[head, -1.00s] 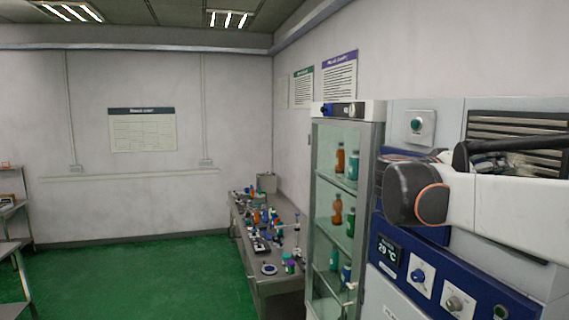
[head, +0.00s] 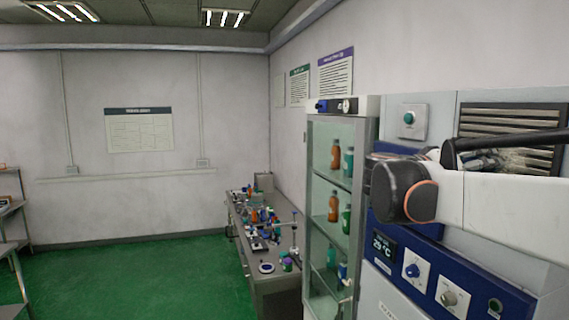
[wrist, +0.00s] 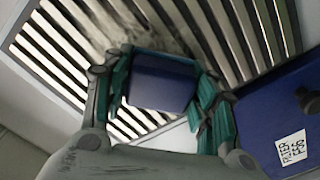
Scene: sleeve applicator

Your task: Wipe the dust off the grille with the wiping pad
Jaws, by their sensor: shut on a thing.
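The grille (head: 508,122) is a panel of pale and dark slats on the upper front of the machine at the right of the head view. It fills much of the wrist view (wrist: 219,36), with a smoky grey dust patch (wrist: 135,30) over its slats. The wiping pad (wrist: 161,84) is a dark blue block held between the teal fingers of my gripper (wrist: 163,92). The pad lies in front of the grille; I cannot tell if it touches. In the head view my arm hides the pad and the lower part of the grille.
A blue panel with a label (wrist: 291,147) borders the grille in the wrist view. In the head view, a glass cabinet (head: 334,215) with bottles stands left of the machine. A cluttered bench (head: 262,240) lies beyond. The green floor (head: 120,285) is clear.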

